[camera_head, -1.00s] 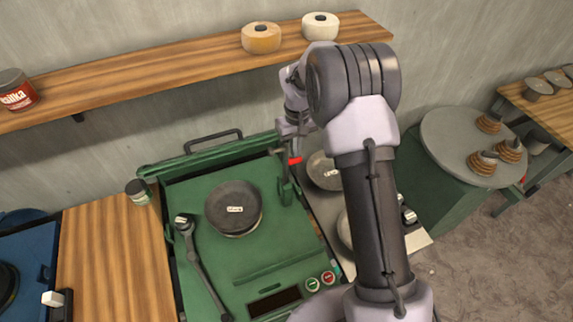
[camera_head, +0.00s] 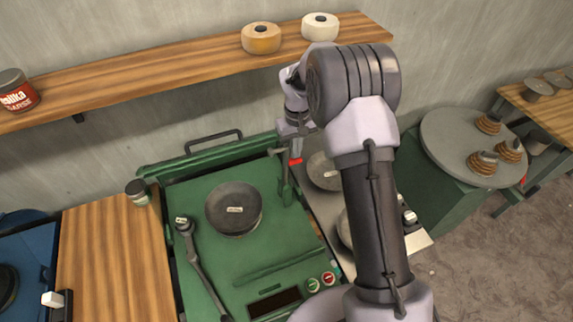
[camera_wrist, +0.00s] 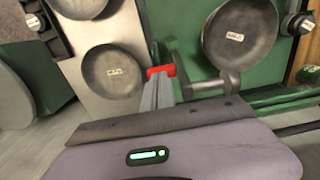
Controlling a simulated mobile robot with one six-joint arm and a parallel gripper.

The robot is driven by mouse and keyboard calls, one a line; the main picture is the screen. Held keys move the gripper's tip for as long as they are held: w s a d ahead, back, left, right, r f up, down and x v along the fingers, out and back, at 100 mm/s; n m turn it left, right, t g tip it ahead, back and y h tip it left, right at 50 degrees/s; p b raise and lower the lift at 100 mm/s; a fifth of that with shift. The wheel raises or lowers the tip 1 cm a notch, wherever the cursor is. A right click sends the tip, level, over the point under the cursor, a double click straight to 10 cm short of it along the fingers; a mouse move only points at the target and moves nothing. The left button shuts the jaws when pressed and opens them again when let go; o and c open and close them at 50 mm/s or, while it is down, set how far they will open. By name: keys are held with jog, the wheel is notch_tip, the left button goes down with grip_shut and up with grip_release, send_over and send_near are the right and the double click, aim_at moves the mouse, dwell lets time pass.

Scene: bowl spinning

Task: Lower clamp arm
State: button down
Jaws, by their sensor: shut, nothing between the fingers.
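The green machine (camera_head: 190,262) has a dish-shaped dark bowl (camera_head: 233,207) on its bed. A slim clamp arm (camera_head: 285,180) with a short dark crossbar at its top stands upright at the bed's right side. My gripper (camera_head: 295,161), with red fingertips, is just right of the clamp arm, near its upper part. In the wrist view my gripper (camera_wrist: 161,71) is shut and empty. There the clamp's grey bar (camera_wrist: 206,87) lies close to the right of the fingers. Whether they touch it cannot be told. The bowl (camera_wrist: 232,38) also shows in that view.
Grey bowls (camera_head: 324,171) stand on a light metal strip beside the machine, partly hidden by my arm. A dark long-handled lever (camera_head: 199,265) lies on the bed's left. A round table (camera_head: 447,150) with stacked items stands right. A wooden shelf (camera_head: 165,80) runs above.

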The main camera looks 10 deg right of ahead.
dwell(0.5)
jog(key=s+a+f+b, duration=0.1)
jog(key=a+f+b, duration=0.1)
jog(key=a, duration=0.6)
jog(key=s+a+f+b, duration=0.2)
jog(key=a+f+b, duration=0.1)
jog(key=a, duration=0.5)
jog(key=shift+f+b, duration=0.2)
jog(key=shift+b, duration=0.25)
dwell(0.8)
jog(key=shift+s, duration=0.1)
notch_tip(320, 180, up, 12)
jog(key=p, duration=0.8)
jog(key=shift+p, duration=0.35)
